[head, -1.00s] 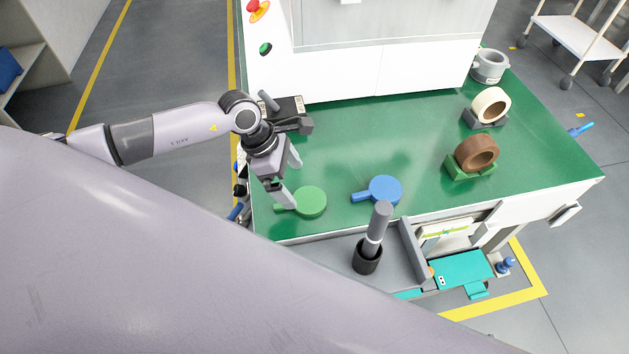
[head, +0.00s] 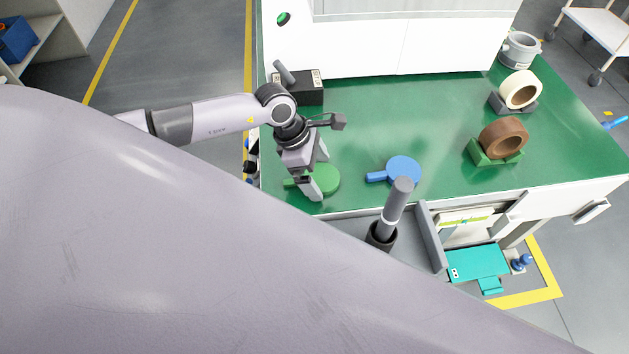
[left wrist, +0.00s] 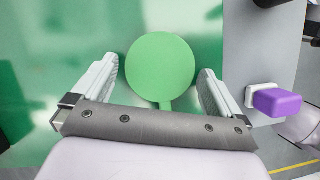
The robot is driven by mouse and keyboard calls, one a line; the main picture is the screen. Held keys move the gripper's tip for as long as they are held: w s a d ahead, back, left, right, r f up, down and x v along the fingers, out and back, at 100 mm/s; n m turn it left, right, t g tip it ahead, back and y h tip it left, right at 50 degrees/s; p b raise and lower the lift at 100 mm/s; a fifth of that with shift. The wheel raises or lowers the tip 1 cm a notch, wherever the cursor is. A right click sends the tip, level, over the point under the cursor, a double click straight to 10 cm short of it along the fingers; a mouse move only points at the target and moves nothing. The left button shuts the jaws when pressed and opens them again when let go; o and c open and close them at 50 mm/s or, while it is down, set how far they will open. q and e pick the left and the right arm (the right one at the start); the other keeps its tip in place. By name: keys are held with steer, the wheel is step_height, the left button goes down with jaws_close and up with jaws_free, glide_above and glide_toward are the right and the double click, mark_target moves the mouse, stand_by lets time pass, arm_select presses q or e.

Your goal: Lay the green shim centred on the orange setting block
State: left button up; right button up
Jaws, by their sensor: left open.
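The green shim (head: 324,179) is a flat round disc with a short handle, lying on the green bench top. My left gripper (head: 317,171) is open above it, with its fingers pointing down. In the left wrist view the disc (left wrist: 160,68) lies between the two spread fingers, with a gap on each side, and its handle points toward the palm. In the head view the gripper hides part of the shim and its handle. I cannot make out the orange setting block in either current view. My right gripper is not in view.
A blue disc with a handle (head: 402,169) lies right of the shim. A grey rod (head: 397,202) stands in a black cup near the front edge. Brown (head: 503,138) and cream (head: 519,89) rolls sit on stands at right. A dark box (head: 309,88) stands behind my arm.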

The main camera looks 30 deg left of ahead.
mark_target(327, 177)
arm_select(q)
steer(key=c, duration=1)
steer(key=shift+r, duration=0.15)
steer(key=shift+r, duration=0.1)
steer(key=shift+r+p, duration=1.2)
steer(key=shift+r, duration=0.4)
